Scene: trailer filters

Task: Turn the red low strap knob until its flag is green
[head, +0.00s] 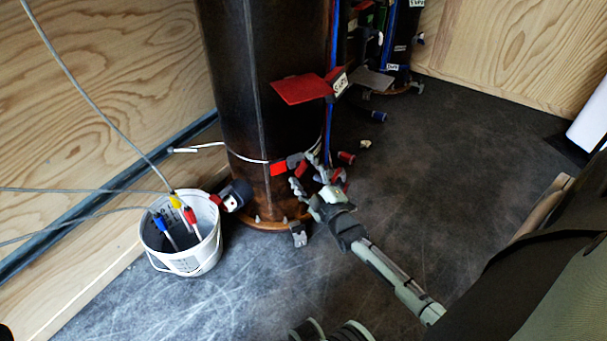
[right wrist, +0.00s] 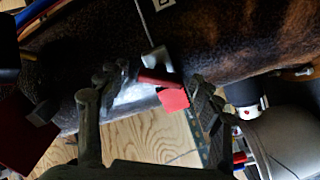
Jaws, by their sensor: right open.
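A dark brown upright cylinder (head: 262,110) carries a low silver strap (head: 243,157) near its base. The strap's flag (head: 278,169) is red, and a dark grey block (head: 295,160) sits beside it. My right gripper (head: 306,173) is open, close to the cylinder's front right side and just right of the flag. In the right wrist view the open fingers (right wrist: 158,88) stand on either side of the red flag (right wrist: 173,100) and a red bar (right wrist: 158,79) next to it. I cannot tell whether a finger touches the knob. My left gripper does not show.
A white bucket (head: 207,262) with colour-tipped probes stands left of the cylinder. A larger red plate (head: 300,89) juts out above the strap. Small red pieces (head: 346,157) show just behind my right gripper. The dark floor (head: 440,170) is clear to the right.

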